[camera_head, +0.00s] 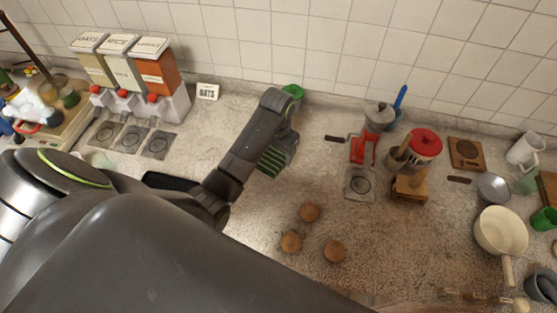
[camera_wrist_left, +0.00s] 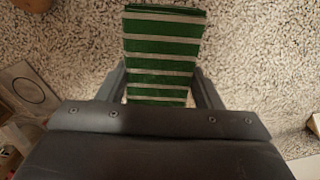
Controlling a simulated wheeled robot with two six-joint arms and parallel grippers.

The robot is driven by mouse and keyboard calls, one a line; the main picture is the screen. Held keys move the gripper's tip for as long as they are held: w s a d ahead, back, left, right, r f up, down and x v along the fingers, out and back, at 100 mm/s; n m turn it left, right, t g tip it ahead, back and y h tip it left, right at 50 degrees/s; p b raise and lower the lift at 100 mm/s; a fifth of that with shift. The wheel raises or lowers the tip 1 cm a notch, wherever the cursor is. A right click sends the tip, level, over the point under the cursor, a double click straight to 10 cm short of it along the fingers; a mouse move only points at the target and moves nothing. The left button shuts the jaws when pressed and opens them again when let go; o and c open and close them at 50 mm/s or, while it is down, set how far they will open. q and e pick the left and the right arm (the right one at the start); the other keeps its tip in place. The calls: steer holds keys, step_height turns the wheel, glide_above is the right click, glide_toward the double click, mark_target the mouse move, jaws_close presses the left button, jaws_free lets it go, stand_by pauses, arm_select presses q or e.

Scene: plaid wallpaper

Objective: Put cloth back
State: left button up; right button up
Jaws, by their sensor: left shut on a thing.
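A green cloth with pale stripes (camera_wrist_left: 162,52) is between the fingers of my left gripper in the left wrist view. My left gripper (camera_wrist_left: 165,90) is shut on it, with one finger at each side. In the head view the striped cloth (camera_head: 271,161) shows under my left gripper (camera_head: 280,146), over the speckled counter near the tiled wall. I cannot tell whether the cloth touches the counter. My right gripper is not in view.
A small green thing (camera_head: 293,90) sits behind my gripper. Brown round pieces (camera_head: 309,212) lie in front.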

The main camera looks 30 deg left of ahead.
mark_target(278, 162)
arm_select(q)
step_height(278, 162, down, 5)
steer(key=shift+w+r+p, duration=0.1)
steer(key=shift+r+p, duration=0.1)
steer(key=shift+p, duration=0.25)
steer(key=shift+f, duration=0.25)
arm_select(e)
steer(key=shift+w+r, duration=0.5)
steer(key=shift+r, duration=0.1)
arm_select(q)
steer(key=shift+f, duration=0.1)
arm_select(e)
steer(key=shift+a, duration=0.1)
arm_select(q)
steer(key=o, duration=0.9)
steer(key=shift+o, duration=0.2)
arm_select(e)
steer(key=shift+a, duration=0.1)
